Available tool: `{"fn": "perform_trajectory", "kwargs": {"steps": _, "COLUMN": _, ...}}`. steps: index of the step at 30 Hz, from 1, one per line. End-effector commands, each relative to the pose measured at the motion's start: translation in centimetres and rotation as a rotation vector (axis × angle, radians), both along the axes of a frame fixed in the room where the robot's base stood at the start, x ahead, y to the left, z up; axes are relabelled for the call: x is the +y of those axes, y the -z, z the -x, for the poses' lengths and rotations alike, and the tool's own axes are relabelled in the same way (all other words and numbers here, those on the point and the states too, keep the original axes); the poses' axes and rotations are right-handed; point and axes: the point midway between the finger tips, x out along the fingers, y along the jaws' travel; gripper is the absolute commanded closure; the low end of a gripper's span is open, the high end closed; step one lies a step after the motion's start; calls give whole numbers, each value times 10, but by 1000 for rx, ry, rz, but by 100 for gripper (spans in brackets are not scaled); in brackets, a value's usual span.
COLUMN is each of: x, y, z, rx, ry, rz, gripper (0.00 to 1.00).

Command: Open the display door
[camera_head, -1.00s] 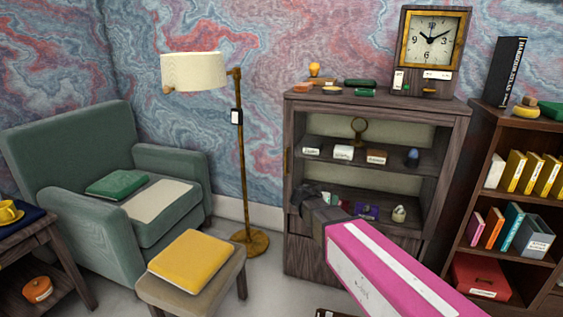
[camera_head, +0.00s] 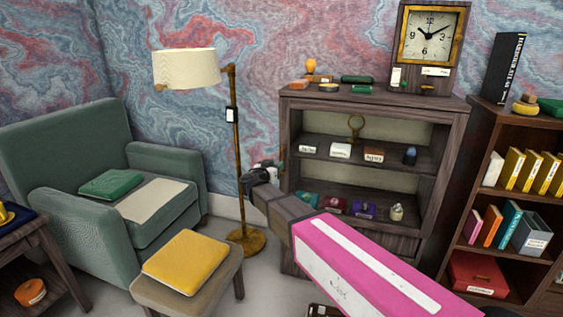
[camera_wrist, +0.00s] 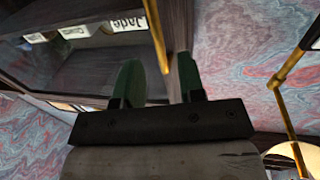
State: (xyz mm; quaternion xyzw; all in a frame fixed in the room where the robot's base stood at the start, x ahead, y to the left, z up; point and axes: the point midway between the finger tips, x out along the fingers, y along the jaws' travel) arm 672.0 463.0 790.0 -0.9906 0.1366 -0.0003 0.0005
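The display cabinet (camera_head: 455,165) is dark wood, with its display door (camera_head: 385,128) over labelled shelves. The door looks shut, though its glass is hard to make out. My gripper (camera_head: 262,172) is at the cabinet's left front edge and hides part of it in the head view. In the wrist view my gripper (camera_wrist: 158,72) has its two green fingers apart. A thin brass handle bar (camera_wrist: 155,32) runs down from the top into the gap between them. Whether a finger touches the bar cannot be told. The handle is not clear in the head view.
A floor lamp (camera_head: 237,150) stands just left of my gripper. A footstool (camera_head: 170,298) with a yellow cushion and a green armchair (camera_head: 55,150) are further left. A bookcase (camera_head: 470,190) stands to the cabinet's right. A clock (camera_head: 430,45) and small items are on the cabinet top.

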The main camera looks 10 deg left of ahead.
Motion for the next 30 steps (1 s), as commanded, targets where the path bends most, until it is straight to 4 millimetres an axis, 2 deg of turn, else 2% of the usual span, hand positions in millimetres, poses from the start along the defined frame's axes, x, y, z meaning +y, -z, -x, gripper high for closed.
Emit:
{"fn": "perform_trajectory", "kwargs": {"steps": 1, "x": -2, "y": 0, "z": -12, "rx": 0, "ry": 3, "rz": 0, "gripper": 64}}
{"fn": "perform_trajectory", "kwargs": {"steps": 3, "x": -5, "y": 0, "z": -23, "rx": 0, "ry": 2, "rz": 0, "gripper": 64}}
{"fn": "perform_trajectory", "kwargs": {"steps": 9, "x": -12, "y": 0, "z": -45, "rx": 0, "ry": 1, "rz": 1, "gripper": 64}}
{"fn": "perform_trajectory", "kwargs": {"steps": 22, "x": -15, "y": 0, "z": -52, "rx": 0, "ry": 0, "rz": 1, "gripper": 64}}
{"fn": "perform_trajectory", "kwargs": {"steps": 23, "x": -15, "y": 0, "z": -52, "rx": 0, "ry": 0, "rz": 1, "gripper": 70}}
{"fn": "perform_trajectory", "kwargs": {"steps": 24, "x": -15, "y": 0, "z": -52, "rx": 0, "ry": 0, "rz": 1, "gripper": 83}}
{"fn": "perform_trajectory", "kwargs": {"steps": 26, "x": -15, "y": 0, "z": -52, "rx": 0, "ry": 0, "rz": 1, "gripper": 100}}
{"fn": "perform_trajectory", "kwargs": {"steps": 30, "x": -15, "y": 0, "z": -52, "rx": 1, "ry": 0, "rz": 1, "gripper": 100}}
